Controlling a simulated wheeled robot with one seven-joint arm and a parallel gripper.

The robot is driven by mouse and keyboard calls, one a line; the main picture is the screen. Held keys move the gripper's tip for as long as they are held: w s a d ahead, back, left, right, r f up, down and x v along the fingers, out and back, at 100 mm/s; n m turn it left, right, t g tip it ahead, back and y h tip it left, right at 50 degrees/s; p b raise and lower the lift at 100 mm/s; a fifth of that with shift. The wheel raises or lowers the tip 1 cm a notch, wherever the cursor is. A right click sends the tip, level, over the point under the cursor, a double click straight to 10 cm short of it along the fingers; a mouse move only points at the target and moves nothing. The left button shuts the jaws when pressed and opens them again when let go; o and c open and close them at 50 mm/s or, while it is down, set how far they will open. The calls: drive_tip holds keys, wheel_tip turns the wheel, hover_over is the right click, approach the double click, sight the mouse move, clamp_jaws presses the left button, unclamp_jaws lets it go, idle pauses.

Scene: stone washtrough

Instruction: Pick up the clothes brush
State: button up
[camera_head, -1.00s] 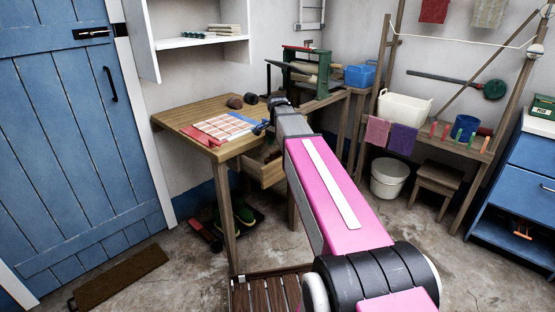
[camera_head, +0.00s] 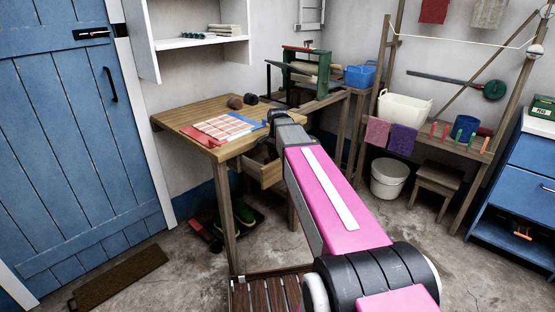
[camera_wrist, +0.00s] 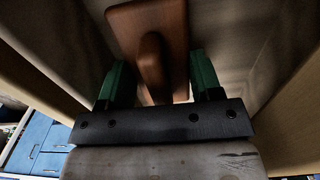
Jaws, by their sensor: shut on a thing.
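The clothes brush (camera_wrist: 138,20), a reddish-brown wooden block with a raised grip, shows in the wrist view, inside a wooden drawer. My gripper (camera_wrist: 158,68) has its green fingers on either side of the brush and is shut on it. The exact finger contact is dark and hard to make out. In the head view, the drawer (camera_head: 264,174) stands pulled out under the wooden table (camera_head: 172,118). My arm hides part of the drawer there, and the gripper and brush are not clearly visible.
The drawer walls stand close around my gripper. On the tabletop lie a checked cloth (camera_head: 222,127), a red item (camera_head: 197,134) and two dark round things (camera_head: 242,101). A green-framed mangle (camera_head: 308,75) stands behind. Boots (camera_head: 240,215) stand on the floor below.

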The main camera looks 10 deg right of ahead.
drive_tip(key=shift+r, duration=0.8)
wheel_tip(320, 180, up, 2)
drive_tip(key=shift+r, duration=0.2)
drive_tip(key=s+a+r, duration=0.7)
drive_tip(key=s, duration=0.2)
drive_tip(key=shift+s+a, duration=0.1)
